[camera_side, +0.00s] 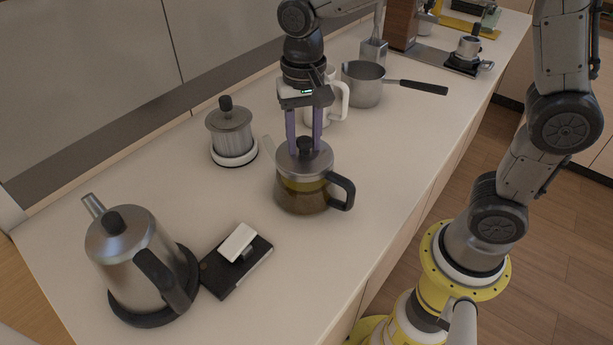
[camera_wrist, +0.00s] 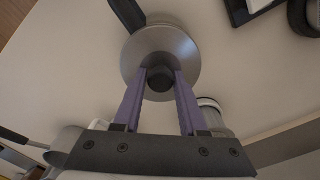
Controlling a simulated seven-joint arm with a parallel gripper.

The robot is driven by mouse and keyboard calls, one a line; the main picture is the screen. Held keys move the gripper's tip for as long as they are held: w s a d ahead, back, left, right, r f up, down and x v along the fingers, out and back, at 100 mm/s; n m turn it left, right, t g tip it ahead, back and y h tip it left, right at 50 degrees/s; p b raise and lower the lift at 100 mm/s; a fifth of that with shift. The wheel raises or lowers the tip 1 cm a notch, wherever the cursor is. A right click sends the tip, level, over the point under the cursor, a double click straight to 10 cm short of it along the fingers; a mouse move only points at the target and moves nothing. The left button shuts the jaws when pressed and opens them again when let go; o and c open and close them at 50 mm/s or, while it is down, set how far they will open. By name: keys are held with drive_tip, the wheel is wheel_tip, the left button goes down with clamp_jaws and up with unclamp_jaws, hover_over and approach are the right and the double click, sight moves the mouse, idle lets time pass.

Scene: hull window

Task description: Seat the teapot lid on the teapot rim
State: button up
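The glass teapot (camera_side: 304,198), with amber liquid and a black handle, stands on the counter. The metal lid (camera_side: 318,159) with a black knob lies over its top and looks level. I see no clear gap at the rim. In the wrist view the lid (camera_wrist: 133,58) hides most of the teapot. My gripper (camera_side: 304,149) points down with its purple fingers on either side of the knob; the wrist view also shows the fingertips flanking it (camera_wrist: 160,76). The fingers are very close to the knob, but I cannot tell whether they press on it.
A steel kettle (camera_side: 131,259) and a black pad with a white block (camera_side: 238,243) are at front left. A metal canister (camera_side: 230,133) stands left of the teapot. A white mug (camera_side: 340,101) and saucepan (camera_side: 362,86) are behind. The counter right of the teapot is clear.

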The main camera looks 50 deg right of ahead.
drive_tip(key=shift+o, duration=0.3)
drive_tip(key=shift+r, duration=0.3)
drive_tip(key=shift+r, duration=0.35)
drive_tip(key=shift+r, duration=1.15)
drive_tip(key=o, duration=0.6)
drive_tip(key=shift+c, duration=0.2)
drive_tip(key=c, duration=0.6)
drive_tip(key=shift+o, duration=0.2)
wheel_tip(320, 180, up, 9)
idle(0.3)
